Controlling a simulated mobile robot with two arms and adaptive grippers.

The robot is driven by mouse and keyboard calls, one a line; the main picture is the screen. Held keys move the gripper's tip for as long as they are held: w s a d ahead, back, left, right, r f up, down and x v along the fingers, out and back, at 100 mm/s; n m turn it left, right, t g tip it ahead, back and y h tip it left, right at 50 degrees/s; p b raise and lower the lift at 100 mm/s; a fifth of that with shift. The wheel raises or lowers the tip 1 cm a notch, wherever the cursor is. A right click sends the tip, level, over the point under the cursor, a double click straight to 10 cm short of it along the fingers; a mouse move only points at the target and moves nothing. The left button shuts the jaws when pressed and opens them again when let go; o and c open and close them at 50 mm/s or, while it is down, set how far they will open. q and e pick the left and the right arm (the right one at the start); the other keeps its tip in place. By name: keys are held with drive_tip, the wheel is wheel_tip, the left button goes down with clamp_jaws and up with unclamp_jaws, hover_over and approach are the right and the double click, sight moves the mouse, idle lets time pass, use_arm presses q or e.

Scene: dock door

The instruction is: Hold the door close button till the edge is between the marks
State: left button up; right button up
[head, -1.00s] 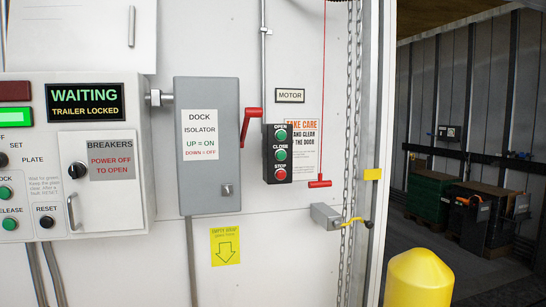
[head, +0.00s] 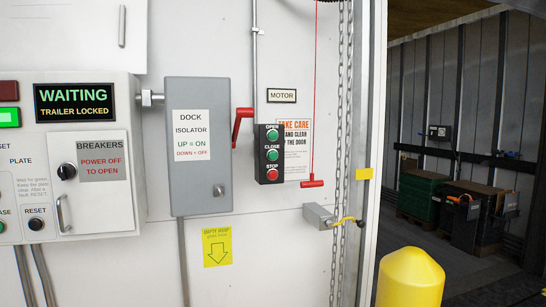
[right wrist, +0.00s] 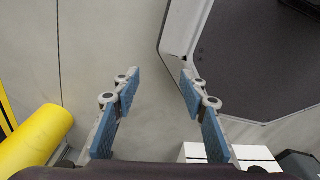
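The door control box (head: 270,154) is dark and upright on the white wall, under the MOTOR sign (head: 282,96). Its green OPEN button (head: 272,134) is on top, the green CLOSE button (head: 272,155) in the middle and the red STOP button (head: 272,174) at the bottom. Nothing touches them. A yellow mark (head: 364,174) sits on the door post; I cannot make out the door's edge. My right gripper (right wrist: 157,78) is open and empty in the right wrist view, its blue-padded fingers apart over pale floor. My left gripper is not in view.
A grey isolator box (head: 198,190) with a red lever (head: 242,124) is left of the buttons. A red pull cord (head: 313,100) and chain (head: 335,240) hang right of them. A yellow bollard (head: 410,280) stands before the open trailer. A panel (head: 85,225) reads WAITING, TRAILER LOCKED.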

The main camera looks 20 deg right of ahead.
clamp_jaws()
idle(1.3)
